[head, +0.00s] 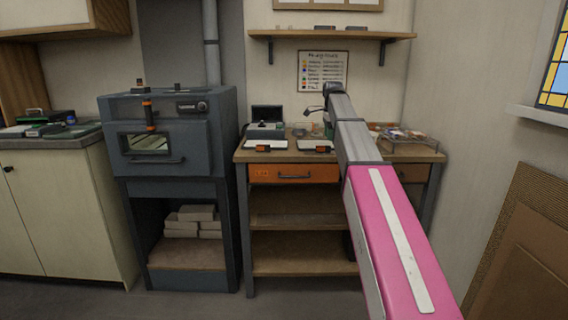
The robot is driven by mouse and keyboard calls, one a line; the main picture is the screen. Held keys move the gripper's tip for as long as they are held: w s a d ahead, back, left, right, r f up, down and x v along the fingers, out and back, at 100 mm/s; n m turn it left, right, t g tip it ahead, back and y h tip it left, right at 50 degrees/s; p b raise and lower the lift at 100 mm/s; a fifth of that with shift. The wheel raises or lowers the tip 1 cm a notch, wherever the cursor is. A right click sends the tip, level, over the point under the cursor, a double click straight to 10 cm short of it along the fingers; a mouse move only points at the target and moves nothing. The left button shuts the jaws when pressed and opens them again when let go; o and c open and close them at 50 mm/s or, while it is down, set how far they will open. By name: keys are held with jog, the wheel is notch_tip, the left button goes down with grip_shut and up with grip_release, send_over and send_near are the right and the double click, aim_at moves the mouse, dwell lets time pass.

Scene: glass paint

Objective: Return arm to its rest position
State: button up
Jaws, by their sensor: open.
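My arm (384,215), with a pink section and a grey section, reaches from the lower right up over the workbench. It narrows to a dark joint (333,89) in front of the wall. My gripper's fingers cannot be made out; the arm past the dark joint is mostly hidden behind the grey section. A thin dark part (315,108) shows just left of the joint, too small to identify.
The wooden workbench (270,158) holds small tools, flat pale plates and a wire rack (408,142). A blue-grey kiln (165,170) stands left of it, beside a cabinet (50,215). A shelf (330,35) hangs above. A brown panel (520,250) leans at the right wall.

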jog(key=s+f+n, duration=0.4)
jog(key=s+f, duration=0.2)
jog(key=f, duration=0.7)
jog(key=s+f+n, duration=0.4)
jog(key=s+f, duration=0.1)
jog(key=f, duration=0.8)
jog(key=s+f+n, duration=0.9)
jog(key=s+f, duration=1)
jog(key=s, duration=0.2)
jog(key=shift+f+n, duration=0.3)
